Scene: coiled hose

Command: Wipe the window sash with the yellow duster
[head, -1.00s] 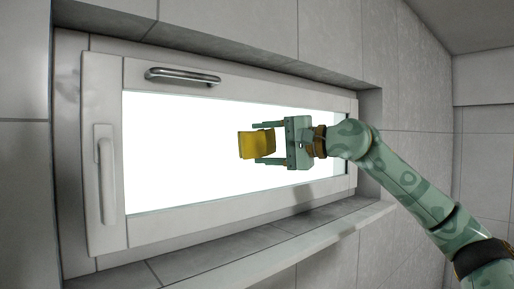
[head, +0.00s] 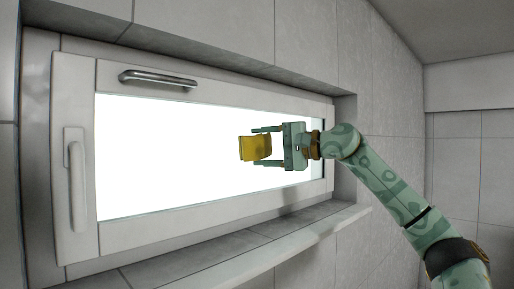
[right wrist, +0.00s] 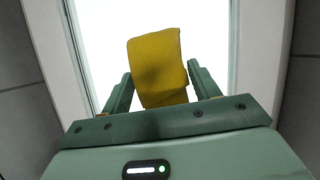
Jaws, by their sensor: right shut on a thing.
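The yellow duster (head: 254,149) is held between the fingers of my right gripper (head: 266,148), in front of the bright pane of the window. In the right wrist view the duster (right wrist: 158,66) stands up between the two green fingers (right wrist: 158,92), with the pane behind it. My right gripper is shut on it. The window sash (head: 150,218) is a pale frame around the glowing pane, with a handle (head: 76,192) on its left side and a metal bar handle (head: 158,79) on its top edge. I cannot tell whether the duster touches the pane. My left gripper is out of view.
A sill ledge (head: 270,252) runs below the window. Grey tiled walls (head: 400,105) surround the recess, and its upper edge (head: 200,50) overhangs the sash. The space in front of the left part of the pane is clear.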

